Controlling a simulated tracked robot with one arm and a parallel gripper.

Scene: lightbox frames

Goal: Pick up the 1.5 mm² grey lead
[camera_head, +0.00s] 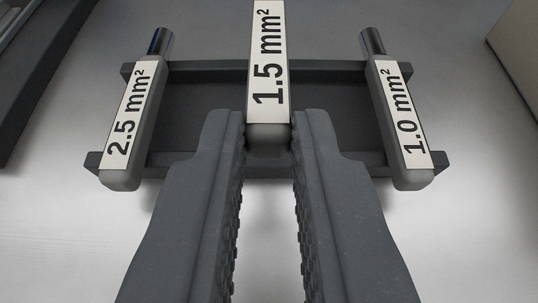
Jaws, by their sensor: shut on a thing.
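The 1.5 mm² grey lead (268,60) is in the upper middle of the head camera view, with a white label bearing black print. Its near grey end sits between the fingertips of my gripper (269,135), which is shut on it. The lead looks larger and closer to the camera than the two beside it, and seems raised above the dark rack (200,72). Its far end is cut off by the top of the picture.
A 2.5 mm² lead (131,120) lies across the rack on the left, and a 1.0 mm² lead (402,120) on the right. A dark frame (38,75) is at the upper left, a pale box (518,50) at the upper right. The grey surface around the rack is clear.

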